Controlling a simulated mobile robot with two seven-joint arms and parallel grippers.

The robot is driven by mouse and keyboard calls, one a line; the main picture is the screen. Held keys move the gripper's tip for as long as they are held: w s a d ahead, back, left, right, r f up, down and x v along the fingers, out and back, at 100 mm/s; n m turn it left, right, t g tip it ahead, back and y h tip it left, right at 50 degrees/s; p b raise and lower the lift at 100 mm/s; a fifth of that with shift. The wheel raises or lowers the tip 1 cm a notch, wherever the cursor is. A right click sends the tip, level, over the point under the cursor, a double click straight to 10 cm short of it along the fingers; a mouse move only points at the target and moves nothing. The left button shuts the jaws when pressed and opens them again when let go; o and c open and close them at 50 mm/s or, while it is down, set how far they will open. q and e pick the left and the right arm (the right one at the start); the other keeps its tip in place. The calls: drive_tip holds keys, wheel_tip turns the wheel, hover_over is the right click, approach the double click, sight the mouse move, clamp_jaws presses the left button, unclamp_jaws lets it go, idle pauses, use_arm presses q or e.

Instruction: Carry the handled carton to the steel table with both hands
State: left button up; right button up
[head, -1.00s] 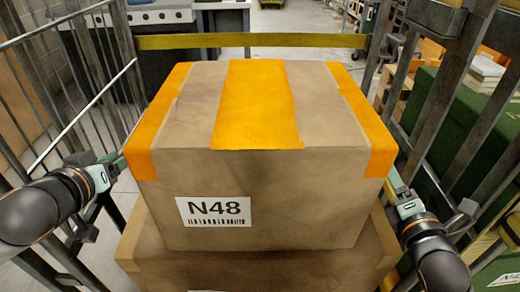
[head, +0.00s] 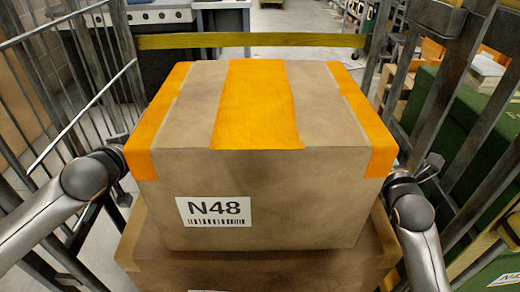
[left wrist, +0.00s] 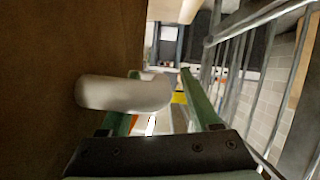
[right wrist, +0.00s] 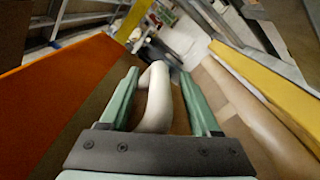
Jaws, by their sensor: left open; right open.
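The handled carton (head: 265,195) is brown with orange tape and an N48 label. It rests on a larger carton (head: 255,265). In the left wrist view a white handle (left wrist: 110,93) juts from its side and crosses in front of one finger of my open left gripper (left wrist: 160,75), its end between the fingers. In the right wrist view another white handle (right wrist: 155,105) lies between the fingers of my open right gripper (right wrist: 159,74). In the head view both wrists are beside the carton, with the fingertips hidden.
Metal cage bars (head: 100,80) stand close on the left and steel uprights (head: 465,110) on the right. A yellow bar (head: 250,40) crosses behind the carton. A green bin (head: 455,135) is at right. A grey bench (head: 185,20) stands at the back left.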

use_arm(q)
clamp_jaws()
use_arm(e)
clamp_jaws()
drive_tip(key=shift+f, duration=0.1)
use_arm(q)
drive_tip(key=shift+a, duration=0.15)
use_arm(e)
drive_tip(key=shift+f, duration=0.2)
idle(0.5)
use_arm(q)
drive_tip(key=shift+r, duration=0.25)
use_arm(e)
drive_tip(key=shift+r, duration=0.25)
